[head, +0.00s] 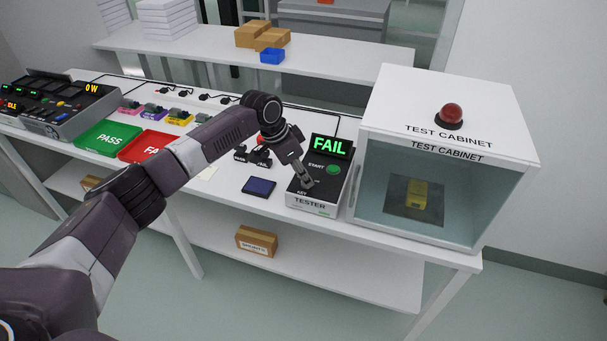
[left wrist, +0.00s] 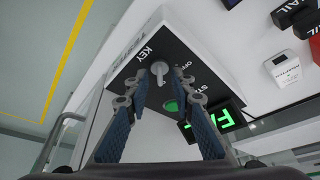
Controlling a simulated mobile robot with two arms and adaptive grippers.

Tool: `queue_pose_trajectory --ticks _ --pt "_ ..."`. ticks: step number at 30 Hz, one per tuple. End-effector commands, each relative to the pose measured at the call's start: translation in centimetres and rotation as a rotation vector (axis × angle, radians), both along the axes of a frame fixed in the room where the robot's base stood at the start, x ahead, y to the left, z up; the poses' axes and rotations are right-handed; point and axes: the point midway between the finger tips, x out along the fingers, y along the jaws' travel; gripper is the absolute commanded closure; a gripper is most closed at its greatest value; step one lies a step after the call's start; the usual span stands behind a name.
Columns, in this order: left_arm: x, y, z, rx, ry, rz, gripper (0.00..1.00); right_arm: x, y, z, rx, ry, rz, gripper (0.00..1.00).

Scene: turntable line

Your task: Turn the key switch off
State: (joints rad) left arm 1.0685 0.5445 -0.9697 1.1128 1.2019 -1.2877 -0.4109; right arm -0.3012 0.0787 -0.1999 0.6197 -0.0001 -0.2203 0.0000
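The tester (head: 318,205) is a dark-topped box on the bench, with a green START button (head: 333,170) and a lit green FAIL display (head: 331,146). Its key switch (left wrist: 160,70) is a small silver knob between the KEY and OFF labels in the left wrist view. My left gripper (left wrist: 160,80) is open, with one fingertip on each side of the knob; I cannot tell whether they touch it. In the head view, my left gripper (head: 305,183) reaches down over the tester's front-left part and hides the knob. My right gripper is in neither view.
The test cabinet (head: 450,115), with a red dome lamp and a yellow item inside, stands close right of the tester. A dark blue pad (head: 259,187) lies to its left. Green PASS (head: 106,137) and red trays are farther left. A shelf with boxes runs behind.

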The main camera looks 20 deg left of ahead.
Motion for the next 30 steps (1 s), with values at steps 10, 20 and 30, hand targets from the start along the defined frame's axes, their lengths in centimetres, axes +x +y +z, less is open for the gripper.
queue_pose_trajectory --ticks 10,20,30 --pt "0.1 -0.1 -0.3 0.001 -0.001 0.000 0.83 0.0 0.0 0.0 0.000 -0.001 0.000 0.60" --pt "0.1 -0.1 -0.3 0.001 -0.001 0.000 1.00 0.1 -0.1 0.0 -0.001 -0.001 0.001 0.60" --pt "0.0 -0.1 0.1 0.000 0.000 0.054 1.00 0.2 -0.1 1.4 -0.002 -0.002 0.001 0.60"
